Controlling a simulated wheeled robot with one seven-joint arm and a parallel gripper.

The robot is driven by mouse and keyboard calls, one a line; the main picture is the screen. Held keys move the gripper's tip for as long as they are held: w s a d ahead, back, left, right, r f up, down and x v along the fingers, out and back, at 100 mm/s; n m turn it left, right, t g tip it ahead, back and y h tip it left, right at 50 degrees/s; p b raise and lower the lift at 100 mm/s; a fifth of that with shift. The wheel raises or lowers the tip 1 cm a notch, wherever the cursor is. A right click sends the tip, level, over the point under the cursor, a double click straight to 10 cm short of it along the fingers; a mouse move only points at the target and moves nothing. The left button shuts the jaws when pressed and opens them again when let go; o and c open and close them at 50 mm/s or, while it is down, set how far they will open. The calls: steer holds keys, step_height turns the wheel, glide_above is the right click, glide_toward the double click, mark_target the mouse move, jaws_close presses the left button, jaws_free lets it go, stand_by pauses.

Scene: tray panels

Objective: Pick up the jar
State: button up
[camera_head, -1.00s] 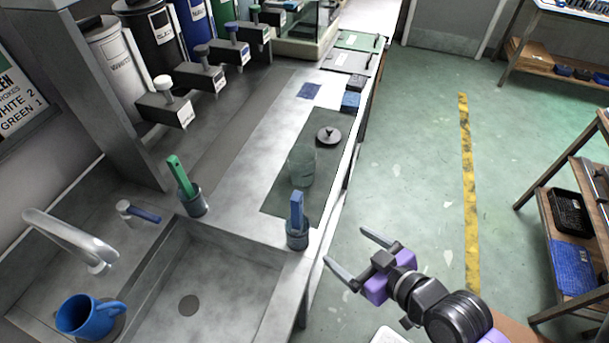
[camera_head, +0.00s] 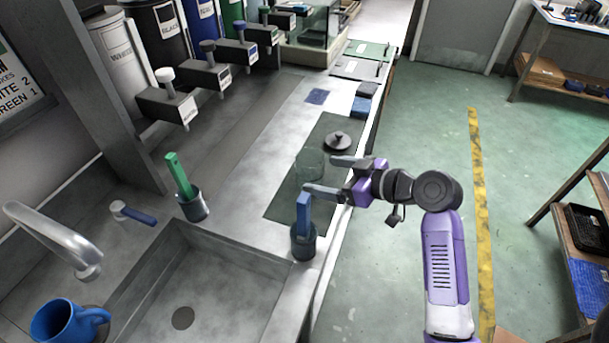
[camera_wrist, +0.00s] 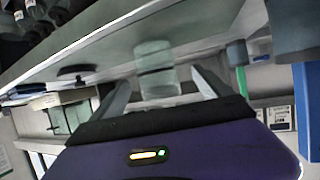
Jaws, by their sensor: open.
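The jar (camera_head: 309,163) is a clear greenish glass cylinder. It stands upright on a dark mat (camera_head: 283,202) on the counter, with its lower right part behind my gripper in the head view. The jar also shows in the wrist view (camera_wrist: 155,68), between and beyond the two fingers. My gripper (camera_head: 325,176) is open and empty at the right side of the jar, its fingers pointing left toward it. In the wrist view the fingers (camera_wrist: 160,85) are spread apart. I cannot tell whether they touch the glass.
A black lid (camera_head: 337,141) lies behind the jar. A dark cup with a blue-handled tool (camera_head: 303,240) stands close in front of my gripper. A sink (camera_head: 200,290) and a blue mug (camera_head: 66,322) are at the front left. Labelled dispensers (camera_head: 168,103) line the back.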

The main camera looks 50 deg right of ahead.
mark_target(300, 165)
steer(key=shift+w+a+r, duration=0.1)
steer(key=shift+w+r, duration=0.15)
steer(key=shift+w, duration=0.65)
steer(key=x, duration=0.4)
steer(key=p+x, duration=0.1)
steer(key=x, duration=0.2)
steer(key=shift+w+d, duration=0.15)
steer(key=shift+d, duration=0.15)
steer(key=c, duration=1.6)
steer(key=shift+c, duration=0.8)
steer(key=shift+r, duration=0.15)
